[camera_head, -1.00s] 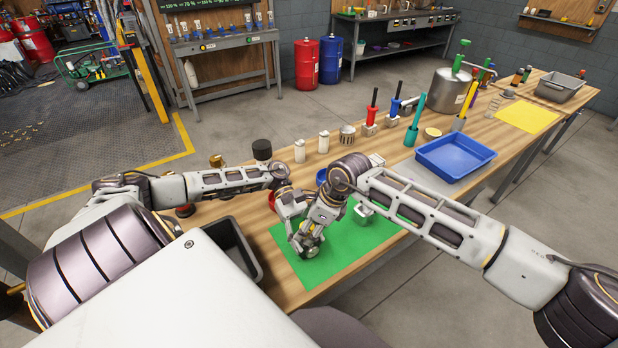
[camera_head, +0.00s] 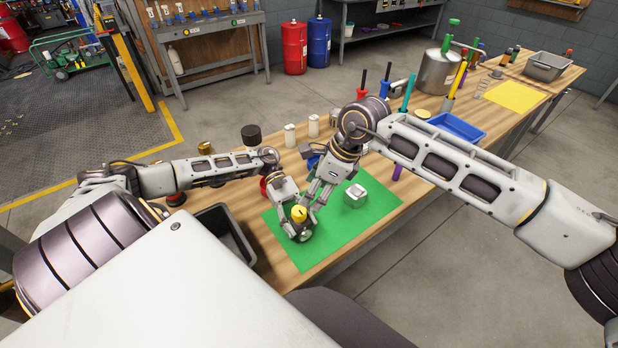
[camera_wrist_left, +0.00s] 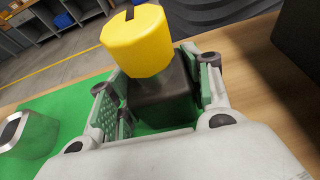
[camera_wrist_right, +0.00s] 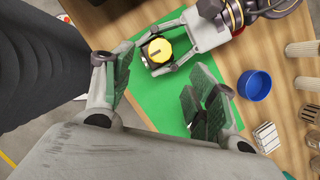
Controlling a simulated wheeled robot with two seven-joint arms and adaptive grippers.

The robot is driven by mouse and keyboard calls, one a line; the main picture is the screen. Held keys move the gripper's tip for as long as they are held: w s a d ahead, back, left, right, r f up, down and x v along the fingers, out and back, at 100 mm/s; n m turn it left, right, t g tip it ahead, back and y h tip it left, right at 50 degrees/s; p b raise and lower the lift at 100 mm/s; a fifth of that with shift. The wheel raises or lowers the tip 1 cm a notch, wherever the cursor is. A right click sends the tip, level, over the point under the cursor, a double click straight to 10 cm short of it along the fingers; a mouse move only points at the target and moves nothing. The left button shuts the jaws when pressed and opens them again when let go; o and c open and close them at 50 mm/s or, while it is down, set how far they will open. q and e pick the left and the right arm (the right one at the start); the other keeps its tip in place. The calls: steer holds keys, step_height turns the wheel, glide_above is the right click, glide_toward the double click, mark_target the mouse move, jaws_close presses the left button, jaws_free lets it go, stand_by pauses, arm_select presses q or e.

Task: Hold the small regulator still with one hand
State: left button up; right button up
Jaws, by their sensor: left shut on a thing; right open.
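The small regulator has a yellow knob (camera_head: 299,214) with a dark slot on top and stands on the green mat (camera_head: 340,240). My left gripper (camera_head: 301,228) is shut on its body, which looks dark between the pads in the left wrist view (camera_wrist_left: 160,100). The knob is free above the fingers. My right gripper (camera_head: 318,196) is beside it on the right. In the right wrist view its fingers (camera_wrist_right: 158,100) are wide apart with nothing between them, and the regulator (camera_wrist_right: 157,50) lies beyond the fingertips.
A grey metal block (camera_head: 355,196) sits on the mat, right of the regulator. A dark bin (camera_head: 226,232) is at the bench's left. A blue cup (camera_wrist_right: 254,85) and white cylinders (camera_head: 290,135) stand behind. The mat's front part is clear.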

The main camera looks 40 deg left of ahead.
steer(key=shift+v, duration=1.15)
arm_select(q)
steer(key=o, duration=1.3)
steer(key=shift+o, duration=0.2)
steer(key=shift+a, duration=0.1)
steer(key=shift+v, duration=5.95)
steer(key=shift+r, duration=0.1)
step_height(320, 180, up, 9)
steer(key=p, duration=0.9)
arm_select(e)
step_height(320, 180, up, 9)
arm_select(q)
steer(key=shift+r+p, duration=0.55)
arm_select(e)
steer(key=shift+r, duration=0.55)
